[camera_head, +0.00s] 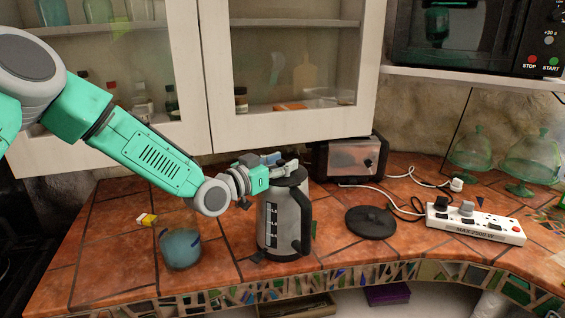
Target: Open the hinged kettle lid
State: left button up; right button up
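The kettle (283,225) stands upright on the tiled counter, a grey metal body with a dark level scale and a black handle on its right side. My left gripper (278,165) is at the top of the kettle, over the lid area. The gripper hides most of the lid, so I cannot tell whether the lid is open or shut. The gripper's fingers are small and overlap the kettle top, so their opening is unclear. My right gripper is not in view.
A round black kettle base (370,221) lies to the right, beside a white power strip (474,224) with cables. A toaster (350,160) stands behind the kettle. A bluish glass jar (180,248) stands to the left. White cabinets (290,125) hang above the counter.

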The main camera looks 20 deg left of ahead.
pick_arm(q)
jog(key=shift+a, duration=0.1)
jog(key=c, duration=0.6)
jog(key=shift+a, duration=0.2)
grip_shut()
